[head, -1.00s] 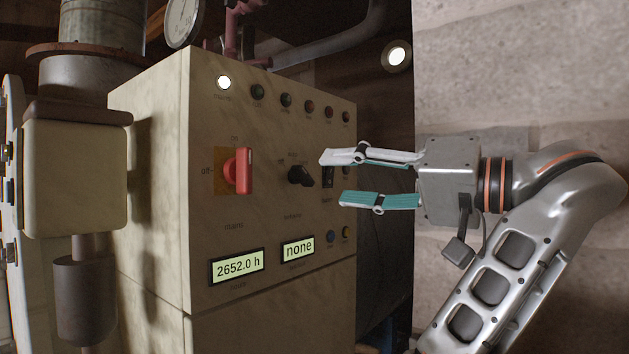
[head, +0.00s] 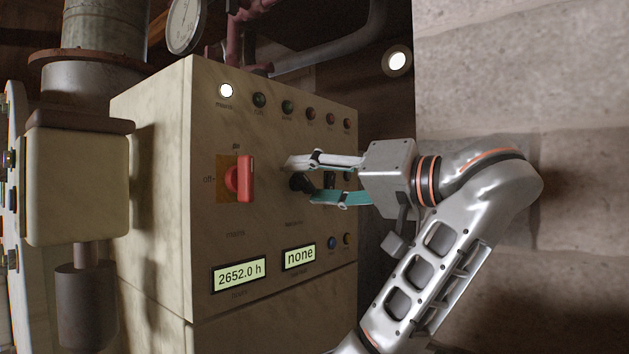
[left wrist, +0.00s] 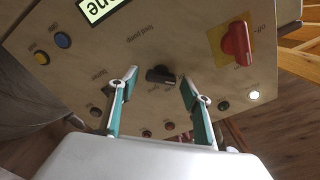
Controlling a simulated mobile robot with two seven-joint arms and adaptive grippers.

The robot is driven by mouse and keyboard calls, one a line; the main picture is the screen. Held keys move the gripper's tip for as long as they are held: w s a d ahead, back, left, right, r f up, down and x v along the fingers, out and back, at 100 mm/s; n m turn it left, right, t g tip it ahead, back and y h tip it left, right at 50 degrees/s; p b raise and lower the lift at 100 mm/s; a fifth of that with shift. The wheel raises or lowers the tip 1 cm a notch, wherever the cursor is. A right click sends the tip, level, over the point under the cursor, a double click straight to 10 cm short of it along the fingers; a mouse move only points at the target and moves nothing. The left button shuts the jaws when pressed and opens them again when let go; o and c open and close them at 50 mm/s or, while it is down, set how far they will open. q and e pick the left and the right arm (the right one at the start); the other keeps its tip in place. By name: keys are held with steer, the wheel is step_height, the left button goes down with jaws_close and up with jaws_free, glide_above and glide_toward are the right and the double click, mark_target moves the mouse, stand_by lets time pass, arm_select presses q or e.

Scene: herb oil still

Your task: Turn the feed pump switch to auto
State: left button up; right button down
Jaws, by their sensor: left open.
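The feed pump switch is a black rotary knob (head: 299,184) on the front of the beige control cabinet, right of the red mains switch (head: 245,179). My left gripper (head: 302,179) is open and empty, its fingers above and below the knob and partly hiding it. In the left wrist view the knob (left wrist: 160,75) shows between the fingertips of the left gripper (left wrist: 158,79), beside the "feed pump" lettering. I see no clear contact, and the knob's position marks are too small to read. My right gripper is not in view.
A small black switch (head: 330,180) sits just right of the knob, partly behind the fingers. A row of lamps (head: 288,108) runs above. Displays reading "2652.0 h" (head: 239,273) and "none" (head: 299,257) are below. A stone wall (head: 560,80) stands at the right.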

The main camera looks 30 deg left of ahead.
arm_select(q)
steer(key=c, duration=1.1)
steer(key=shift+c, duration=0.2)
steer(key=shift+m, duration=0.3)
steer(key=m+p, duration=0.1)
steer(key=m, duration=0.3)
steer(key=m+p, duration=0.1)
steer(key=m, duration=0.4)
steer(key=shift+w+f, duration=0.1)
steer(key=shift+f, duration=0.1)
